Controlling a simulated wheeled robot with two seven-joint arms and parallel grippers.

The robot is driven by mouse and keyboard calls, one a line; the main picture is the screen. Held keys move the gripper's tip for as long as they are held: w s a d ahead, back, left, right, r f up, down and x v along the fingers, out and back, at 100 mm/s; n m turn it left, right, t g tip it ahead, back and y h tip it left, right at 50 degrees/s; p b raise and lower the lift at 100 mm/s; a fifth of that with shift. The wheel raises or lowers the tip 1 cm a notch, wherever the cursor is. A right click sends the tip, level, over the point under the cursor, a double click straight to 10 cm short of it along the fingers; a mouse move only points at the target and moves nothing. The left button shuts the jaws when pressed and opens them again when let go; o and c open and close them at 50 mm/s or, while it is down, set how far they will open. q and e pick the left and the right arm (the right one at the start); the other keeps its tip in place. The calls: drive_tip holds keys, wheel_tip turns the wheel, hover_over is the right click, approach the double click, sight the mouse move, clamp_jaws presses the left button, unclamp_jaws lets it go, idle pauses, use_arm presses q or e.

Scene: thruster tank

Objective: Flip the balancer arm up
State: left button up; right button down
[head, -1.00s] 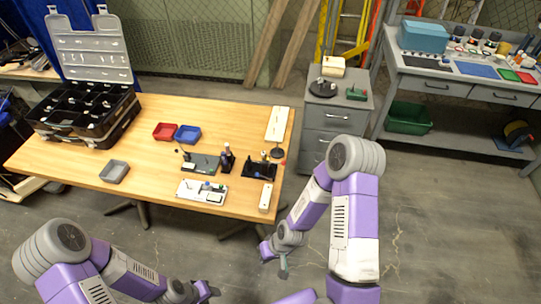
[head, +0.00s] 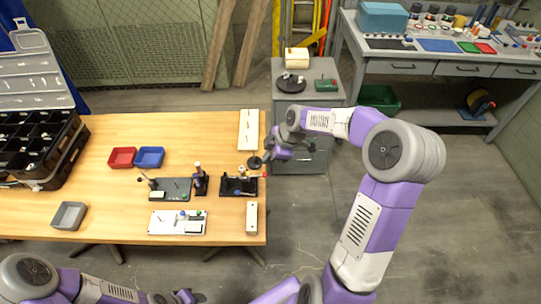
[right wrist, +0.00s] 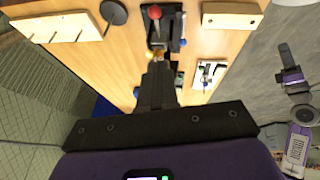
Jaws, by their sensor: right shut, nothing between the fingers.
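The balancer is most likely the black-based device (head: 238,187) near the table's right edge. A thin arm with a red ball (head: 264,175) sticks out at its right side. In the right wrist view the red ball (right wrist: 154,12) shows at the top, with yellow parts below it. My right gripper (head: 265,156) is shut and empty, above the table's right edge close to the device. In the right wrist view its fingers (right wrist: 156,65) point towards the red ball and overlap part of the device; contact cannot be told. My left gripper (head: 190,297) is low at the front, its jaws unclear.
A round black disc (head: 254,162) and a white pegged board (head: 249,130) lie close by. A pale block (head: 252,217), a white panel (head: 178,222) and a grey plate device (head: 170,189) are on the table. A grey drawer cabinet (head: 308,110) stands behind my right arm.

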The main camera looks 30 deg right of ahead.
drive_tip(key=b, duration=0.1)
hover_over(266, 176)
drive_tip(key=a, duration=0.2)
wheel_tip(266, 176, down, 6)
use_arm(q)
drive_tip(key=shift+w+f+b, duration=0.1)
drive_tip(key=shift+f+b, duration=0.25)
drive_tip(key=shift+f, duration=0.7)
use_arm(e)
drive_tip(key=shift+d+f, duration=0.5)
drive_tip(key=shift+f, duration=0.3)
drive_tip(key=shift+d+f, duration=0.45)
drive_tip(key=shift+f, duration=0.3)
